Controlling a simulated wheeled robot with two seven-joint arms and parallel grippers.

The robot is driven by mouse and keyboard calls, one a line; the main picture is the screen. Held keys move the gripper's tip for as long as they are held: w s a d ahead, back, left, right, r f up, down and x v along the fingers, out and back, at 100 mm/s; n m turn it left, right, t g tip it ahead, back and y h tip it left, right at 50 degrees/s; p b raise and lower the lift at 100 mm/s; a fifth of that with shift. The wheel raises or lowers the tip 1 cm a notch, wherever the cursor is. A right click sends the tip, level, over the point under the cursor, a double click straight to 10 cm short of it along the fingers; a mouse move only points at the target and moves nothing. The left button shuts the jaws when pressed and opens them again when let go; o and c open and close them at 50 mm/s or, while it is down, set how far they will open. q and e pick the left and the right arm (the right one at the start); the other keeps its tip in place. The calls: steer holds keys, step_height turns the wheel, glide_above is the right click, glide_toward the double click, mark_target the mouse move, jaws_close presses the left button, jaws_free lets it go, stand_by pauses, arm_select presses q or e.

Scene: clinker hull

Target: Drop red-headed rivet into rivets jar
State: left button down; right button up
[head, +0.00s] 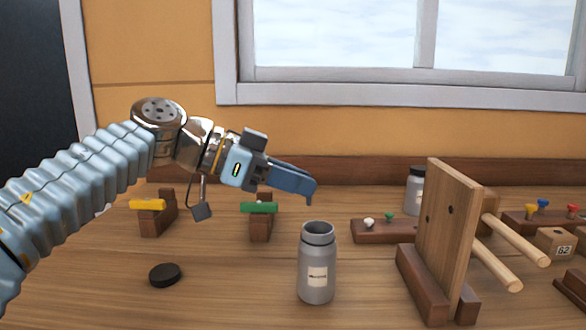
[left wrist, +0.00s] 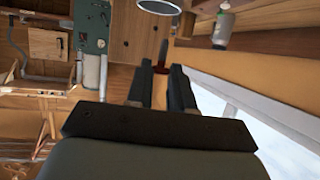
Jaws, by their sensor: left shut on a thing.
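My left gripper (head: 307,192) is above the table, shut on the red-headed rivet (left wrist: 162,69). In the left wrist view, the red head sits between the fingertips (left wrist: 162,88) and the grey shank points away from them. In the head view, the fingers hide the red head and only a bit of shank shows below the tips. An open grey jar (head: 317,280) with a pale label stands upright on the table, its mouth below the fingertips. Its rim also shows in the left wrist view (left wrist: 160,7). My right gripper is not in view.
A black lid (head: 164,275) lies left of the jar. Wooden stands with yellow (head: 148,204) and green (head: 258,208) tops are behind. An upright wooden board (head: 450,235) with dowels stands at right, near rivet blocks (head: 383,232) and a lidded jar (head: 414,195).

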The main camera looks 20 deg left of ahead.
arm_select(q)
step_height(320, 180, down, 3)
steer(key=shift+r, duration=0.1)
stand_by(0.3)
steer(key=c, duration=0.9)
jaws_free()
steer(key=shift+a, duration=0.1)
steer(key=v, duration=1.3)
steer(key=shift+s+a, duration=0.2)
steer(key=shift+a, duration=0.05)
